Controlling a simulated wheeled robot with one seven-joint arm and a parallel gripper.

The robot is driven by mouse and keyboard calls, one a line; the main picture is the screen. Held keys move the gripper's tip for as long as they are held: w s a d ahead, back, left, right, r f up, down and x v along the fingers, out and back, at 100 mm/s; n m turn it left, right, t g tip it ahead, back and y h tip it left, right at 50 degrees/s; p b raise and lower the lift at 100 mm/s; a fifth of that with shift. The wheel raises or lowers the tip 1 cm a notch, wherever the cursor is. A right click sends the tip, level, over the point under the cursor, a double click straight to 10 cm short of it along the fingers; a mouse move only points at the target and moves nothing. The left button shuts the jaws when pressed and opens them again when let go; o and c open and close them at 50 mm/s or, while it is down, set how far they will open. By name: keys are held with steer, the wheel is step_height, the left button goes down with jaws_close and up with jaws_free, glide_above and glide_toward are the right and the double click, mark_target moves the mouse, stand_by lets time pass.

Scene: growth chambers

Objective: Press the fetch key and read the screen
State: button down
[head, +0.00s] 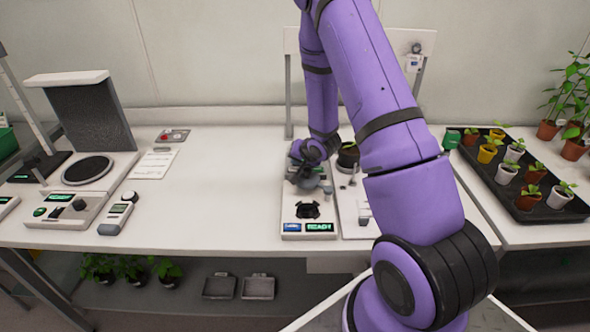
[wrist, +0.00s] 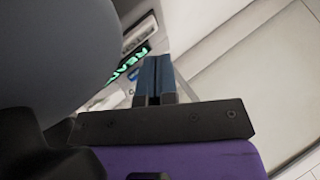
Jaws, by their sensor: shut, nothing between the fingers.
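A pale panel (head: 289,211) lies on the bench in the head view. On its front edge are a blue key (head: 291,227) with a label too small to read and a dark screen (head: 320,228) showing green "READY". The wrist view shows the screen (wrist: 132,58) too, tilted and partly covered by a large grey shape. My gripper (wrist: 155,62) is shut and empty, its two blue fingers side by side. The fingertips appear close to the screen in the picture; I cannot tell whether they touch anything. In the head view my arm's end is over the panel's back part.
My purple arm hides much of the bench's right half. A black tray (head: 532,215) with several potted plants is at the right. Another panel (head: 66,216) with a green screen and a small handheld unit (head: 118,212) are at the left. The middle left bench is clear.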

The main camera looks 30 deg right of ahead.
mark_target(297, 168)
steer(key=shift+f, duration=0.1)
steer(key=shift+f, duration=0.3)
steer(key=shift+f, duration=0.4)
stand_by(0.6)
steer(key=shift+r, duration=0.85)
steer(key=shift+r, duration=2.5)
